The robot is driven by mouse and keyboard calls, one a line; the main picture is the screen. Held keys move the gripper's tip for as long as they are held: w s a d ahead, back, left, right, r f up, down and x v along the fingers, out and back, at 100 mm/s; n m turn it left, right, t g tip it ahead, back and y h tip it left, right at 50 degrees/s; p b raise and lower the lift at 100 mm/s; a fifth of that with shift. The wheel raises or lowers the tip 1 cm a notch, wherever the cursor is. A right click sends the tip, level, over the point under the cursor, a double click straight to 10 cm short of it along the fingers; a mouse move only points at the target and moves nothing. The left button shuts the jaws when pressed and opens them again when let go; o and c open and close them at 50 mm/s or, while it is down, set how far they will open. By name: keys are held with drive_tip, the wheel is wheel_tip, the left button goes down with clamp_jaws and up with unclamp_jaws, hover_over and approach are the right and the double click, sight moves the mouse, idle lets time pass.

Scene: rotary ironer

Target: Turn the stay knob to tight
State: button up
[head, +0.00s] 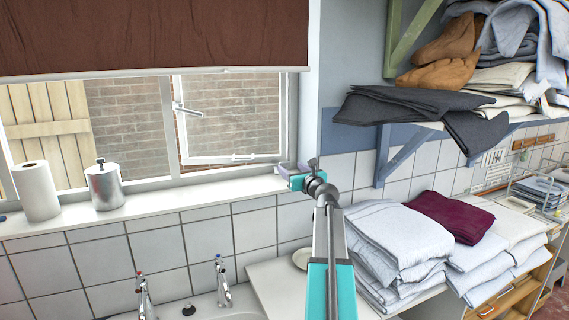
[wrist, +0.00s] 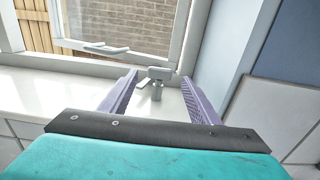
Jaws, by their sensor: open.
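The stay knob appears to be the small grey T-shaped piece (wrist: 158,73) low by the window frame in the wrist view. Its flat head sits on a short stem. My gripper (wrist: 160,80) is open, with one lilac finger on each side of the knob and visible gaps between. I cannot tell how deep the knob sits between the fingers. In the head view my gripper (head: 290,171) is at the right end of the sill, and the knob is hidden there.
The window sash (head: 232,115) stands ajar, with a lever handle (head: 187,110) and a pale fitting (head: 243,157) on its lower rail. A canister (head: 104,187) and paper roll (head: 38,190) stand left on the sill (head: 190,195). Taps (head: 222,280) are below; folded linen (head: 390,240) is right.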

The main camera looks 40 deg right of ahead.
sight(285, 164)
drive_tip(key=shift+p+x, duration=0.8)
drive_tip(key=shift+x, duration=2.85)
drive_tip(key=c, duration=1.1)
drive_tip(key=shift+o, duration=0.2)
drive_tip(key=shift+a+r+m+h+p, duration=0.15)
drive_tip(key=shift+m+h+p, duration=0.3)
drive_tip(key=shift+p, duration=0.7)
drive_tip(key=m+g+h+p, duration=0.1)
drive_tip(key=h+p, duration=0.1)
drive_tip(key=p, duration=0.3)
drive_tip(key=shift+m+g+h, duration=0.35)
drive_tip(key=shift+g, duration=0.05)
